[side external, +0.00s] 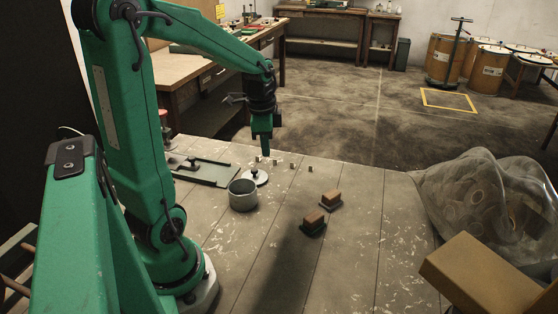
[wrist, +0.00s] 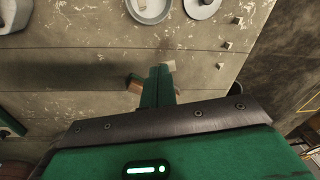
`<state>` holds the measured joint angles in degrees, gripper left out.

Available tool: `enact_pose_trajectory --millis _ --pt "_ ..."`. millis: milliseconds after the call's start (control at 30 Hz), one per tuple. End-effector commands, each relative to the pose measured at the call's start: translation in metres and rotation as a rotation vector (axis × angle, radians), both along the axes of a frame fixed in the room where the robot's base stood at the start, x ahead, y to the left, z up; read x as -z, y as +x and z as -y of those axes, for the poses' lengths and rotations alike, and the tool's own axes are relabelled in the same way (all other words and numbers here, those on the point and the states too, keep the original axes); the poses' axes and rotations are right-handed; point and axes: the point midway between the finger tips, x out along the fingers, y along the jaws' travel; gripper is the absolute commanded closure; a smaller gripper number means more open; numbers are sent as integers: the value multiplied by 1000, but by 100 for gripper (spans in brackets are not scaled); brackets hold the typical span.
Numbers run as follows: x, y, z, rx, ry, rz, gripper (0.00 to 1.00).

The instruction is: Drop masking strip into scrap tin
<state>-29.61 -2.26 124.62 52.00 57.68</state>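My gripper (side external: 266,146) points down above the far part of the wooden table, beyond the grey scrap tin (side external: 243,196). In the wrist view my green fingers (wrist: 160,72) are close together, and a small pale piece, which looks like the masking strip (wrist: 169,66), shows at their tips. The fingers hide part of it, and it is too small to make out in the side view. The round, open tin also shows at the top of the wrist view (wrist: 150,12), cut by the frame edge. My gripper is apart from the tin.
A pale disc with a knob (side external: 256,178) lies beside the tin. Several small pale pieces (side external: 291,166) stand in a row near the far table edge. Two wood-topped blocks (side external: 331,198) (side external: 314,219) stand right of the tin. A dark flat plate (side external: 205,170) lies left.

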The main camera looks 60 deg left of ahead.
Motion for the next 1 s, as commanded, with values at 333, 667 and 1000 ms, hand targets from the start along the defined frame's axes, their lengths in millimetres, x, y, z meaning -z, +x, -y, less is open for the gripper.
enact_pose_trajectory --millis 333,667,1000 --pt "-7 -57 -19 -3 11 -10 100" --pt "-6 -64 -20 0 11 -12 100" --pt "10 -64 -19 0 9 -15 100"
